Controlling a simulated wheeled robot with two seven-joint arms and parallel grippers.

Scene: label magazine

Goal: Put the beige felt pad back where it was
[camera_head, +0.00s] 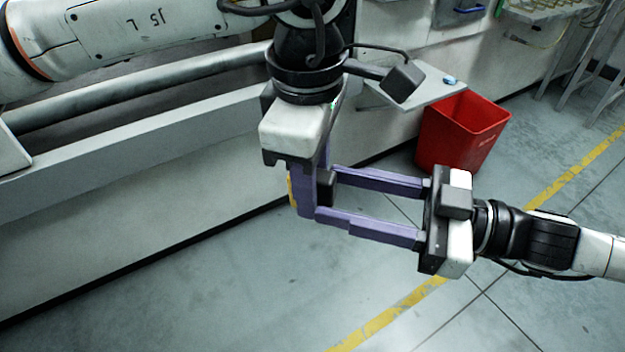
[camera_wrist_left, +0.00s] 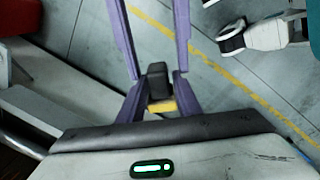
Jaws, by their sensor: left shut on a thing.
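My left gripper (camera_head: 304,205) points down and is shut on a black block with a yellow part. The block (camera_head: 326,188) shows right of its finger, and the yellow part (camera_head: 292,190) left of it. In the left wrist view the black block (camera_wrist_left: 157,80) and yellow part (camera_wrist_left: 162,106) sit between purple fingers. My right gripper (camera_head: 324,193) comes from the right. Its fingers are wide apart, with tips beside the left gripper and the block between them. Gaps show on both sides of the block in the left wrist view. I cannot make out a beige felt pad.
A red bin (camera_head: 462,135) stands on the floor behind the right gripper. A small pale shelf (camera_head: 415,88) holds a small blue thing (camera_head: 449,80). A long pale ledge (camera_head: 150,150) runs along the left. The floor in front is clear, with a yellow line (camera_head: 385,318).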

